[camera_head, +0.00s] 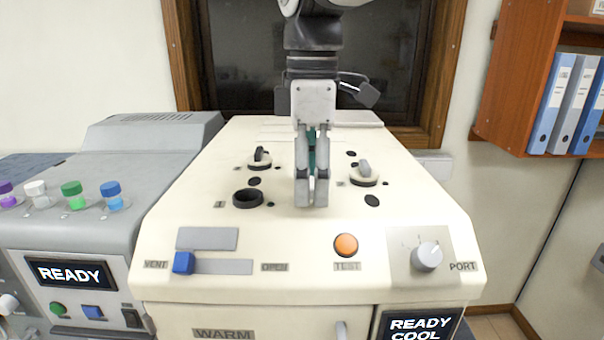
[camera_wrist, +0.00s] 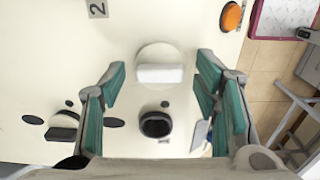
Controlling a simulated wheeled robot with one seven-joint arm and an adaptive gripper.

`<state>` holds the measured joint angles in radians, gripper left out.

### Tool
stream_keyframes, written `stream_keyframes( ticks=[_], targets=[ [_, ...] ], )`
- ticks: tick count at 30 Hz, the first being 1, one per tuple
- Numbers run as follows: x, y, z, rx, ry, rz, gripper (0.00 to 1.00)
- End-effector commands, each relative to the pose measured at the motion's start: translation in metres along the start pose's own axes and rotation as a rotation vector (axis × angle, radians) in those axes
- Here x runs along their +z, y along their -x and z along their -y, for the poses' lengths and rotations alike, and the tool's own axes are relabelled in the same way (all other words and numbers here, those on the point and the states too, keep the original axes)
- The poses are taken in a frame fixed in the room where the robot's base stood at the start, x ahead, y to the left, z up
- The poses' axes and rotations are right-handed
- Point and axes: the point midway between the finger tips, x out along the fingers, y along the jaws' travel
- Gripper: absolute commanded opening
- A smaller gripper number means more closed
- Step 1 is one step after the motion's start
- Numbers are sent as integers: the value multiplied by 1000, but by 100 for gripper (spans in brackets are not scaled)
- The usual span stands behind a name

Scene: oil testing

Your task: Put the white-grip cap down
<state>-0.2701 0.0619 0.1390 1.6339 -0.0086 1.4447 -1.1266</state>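The white-grip cap (camera_wrist: 160,74), a pale disc with a white block grip, shows in the wrist view and appears to rest on the cream machine top. My gripper (camera_wrist: 160,80) is open, with teal-lined fingers on either side of the cap and a visible gap to its grip. In the head view my gripper (camera_head: 312,200) points straight down near the machine top, and its fingers hide the cap. An open dark ring port (camera_head: 248,198) is left of my gripper; it also shows below the cap in the wrist view (camera_wrist: 156,124).
A dark-grip cap (camera_head: 260,157) sits behind the open port. A grey-grip cap (camera_head: 364,175) sits right of my gripper. The orange button (camera_head: 345,245), blue slider (camera_head: 183,263) and knob (camera_head: 427,256) are in front. Bottles with coloured caps (camera_head: 74,194) stand on the left machine.

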Motion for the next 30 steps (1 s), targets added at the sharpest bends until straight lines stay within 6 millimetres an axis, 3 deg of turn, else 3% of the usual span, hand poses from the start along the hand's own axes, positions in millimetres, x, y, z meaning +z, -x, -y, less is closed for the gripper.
stream_keyframes(
  ticks=[7,11,24,30],
  targets=[
    [0,2,0,0,0,0,56],
    [0,13,-1,3,0,-1,56],
    [0,96,-2,3,1,-2,56],
    [0,117,-1,0,0,-1,56]
  ],
)
